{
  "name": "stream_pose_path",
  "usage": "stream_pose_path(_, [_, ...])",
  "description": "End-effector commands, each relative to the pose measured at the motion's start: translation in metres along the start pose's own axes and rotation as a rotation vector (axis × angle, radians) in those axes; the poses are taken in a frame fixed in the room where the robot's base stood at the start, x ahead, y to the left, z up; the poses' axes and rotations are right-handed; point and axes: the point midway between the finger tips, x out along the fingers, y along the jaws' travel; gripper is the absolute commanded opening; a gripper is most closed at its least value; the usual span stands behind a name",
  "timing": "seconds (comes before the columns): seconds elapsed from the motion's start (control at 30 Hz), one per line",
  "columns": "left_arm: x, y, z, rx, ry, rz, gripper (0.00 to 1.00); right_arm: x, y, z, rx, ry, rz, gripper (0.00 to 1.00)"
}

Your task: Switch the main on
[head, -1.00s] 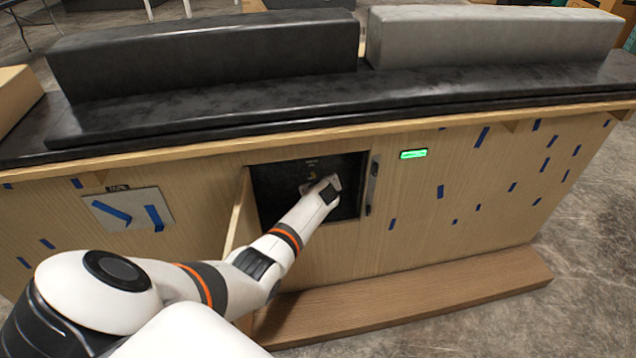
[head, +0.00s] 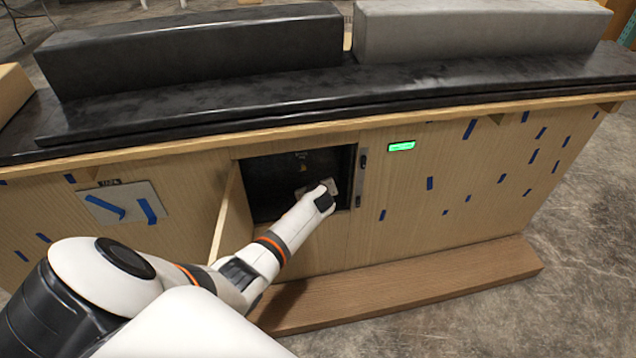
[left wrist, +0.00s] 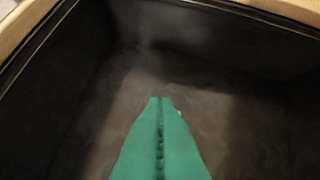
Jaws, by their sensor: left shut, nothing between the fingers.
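The console (head: 400,215) has an open compartment (head: 265,180) with a dark interior, its wooden door swung out to the left. Inside, a small yellow mark (head: 303,167) sits under a small label too small to read; whether it is the main switch I cannot tell. My left gripper (head: 303,191) is at the compartment's opening, below and close to the yellow mark. In the left wrist view its green fingers (left wrist: 160,100) are shut and empty, pointing at the dark interior. No switch shows clearly there. My right gripper is out of view.
A green lit indicator (head: 401,146) is on the front panel, right of the compartment. The open door (head: 228,215) stands close to my left forearm. A black top ledge (head: 200,125) overhangs the panel, and a wooden step (head: 400,285) runs along the floor.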

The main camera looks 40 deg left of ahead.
Motion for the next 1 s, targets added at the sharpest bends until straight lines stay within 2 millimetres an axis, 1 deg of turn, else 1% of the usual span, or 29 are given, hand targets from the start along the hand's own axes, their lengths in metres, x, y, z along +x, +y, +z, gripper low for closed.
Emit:
stream_pose_path(0.03, [-0.013, 0.000, -0.005, 0.003, -0.001, 0.000, 0.00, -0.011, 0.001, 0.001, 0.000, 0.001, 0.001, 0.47])
stream_pose_path(0.1, [-0.025, 0.001, -0.006, 0.003, 0.000, 0.001, 0.00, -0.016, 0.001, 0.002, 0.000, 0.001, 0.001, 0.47])
stream_pose_path(0.2, [-0.040, 0.001, -0.006, 0.002, -0.002, 0.001, 0.00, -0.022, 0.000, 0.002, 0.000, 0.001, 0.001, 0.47])
stream_pose_path(0.33, [-0.053, 0.002, -0.007, 0.002, 0.000, -0.001, 0.00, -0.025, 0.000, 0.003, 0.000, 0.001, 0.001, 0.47])
stream_pose_path(0.5, [-0.059, 0.002, -0.008, 0.002, -0.001, 0.000, 0.00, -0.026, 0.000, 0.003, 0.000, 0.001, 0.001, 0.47])
stream_pose_path(1.0, [-0.059, 0.002, -0.007, 0.001, -0.001, -0.001, 0.00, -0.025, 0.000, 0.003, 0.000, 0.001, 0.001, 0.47])
